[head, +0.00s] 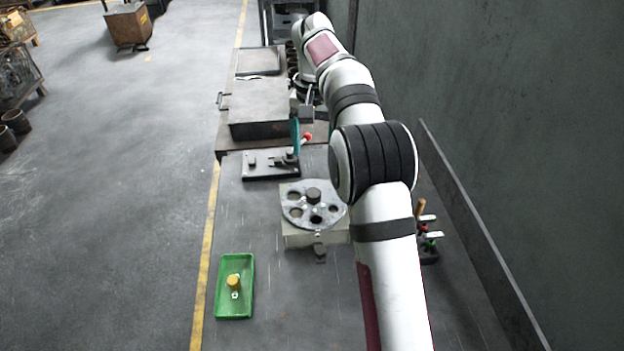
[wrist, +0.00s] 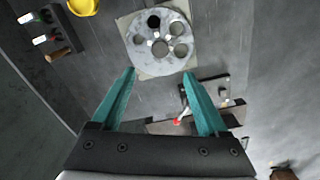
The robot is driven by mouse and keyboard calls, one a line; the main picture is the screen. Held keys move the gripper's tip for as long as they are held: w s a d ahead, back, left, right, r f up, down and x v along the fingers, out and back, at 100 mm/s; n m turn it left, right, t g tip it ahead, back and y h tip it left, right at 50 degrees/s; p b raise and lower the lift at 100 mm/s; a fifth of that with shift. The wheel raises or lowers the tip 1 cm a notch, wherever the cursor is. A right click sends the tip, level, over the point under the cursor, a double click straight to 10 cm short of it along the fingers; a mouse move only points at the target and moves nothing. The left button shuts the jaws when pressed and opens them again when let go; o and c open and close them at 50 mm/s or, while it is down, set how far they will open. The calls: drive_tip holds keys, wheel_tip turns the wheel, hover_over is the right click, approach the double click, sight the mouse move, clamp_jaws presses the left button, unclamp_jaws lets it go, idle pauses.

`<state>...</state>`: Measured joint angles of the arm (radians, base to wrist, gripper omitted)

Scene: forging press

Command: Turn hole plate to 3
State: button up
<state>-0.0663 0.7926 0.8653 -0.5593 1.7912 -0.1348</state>
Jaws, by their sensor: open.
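The hole plate (head: 296,213) is a round grey disc with several holes of different sizes, on a pale square base (head: 300,238). The wrist view shows the plate (wrist: 168,17) ahead of the fingertips, with one hole dark. I cannot read any numbers on it. My gripper (wrist: 160,74) is open and empty, its two teal fingers apart from the plate. In the head view one teal finger of my gripper (head: 296,133) shows beyond the plate, above the lever fixture; the other is not clearly visible.
A black fixture (head: 262,173) with a red-tipped lever (head: 307,136) stands behind the plate. A green tray (head: 223,303) with a yellow piece (head: 234,281) lies front left. A tool rack (head: 429,253) stands right. A yellow object (wrist: 83,7) shows at the wrist view's top.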

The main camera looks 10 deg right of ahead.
sight(314, 192)
wheel_tip(314, 192, down, 13)
drive_tip(key=shift+f, duration=0.1)
clamp_jaws()
idle(0.3)
idle(1.1)
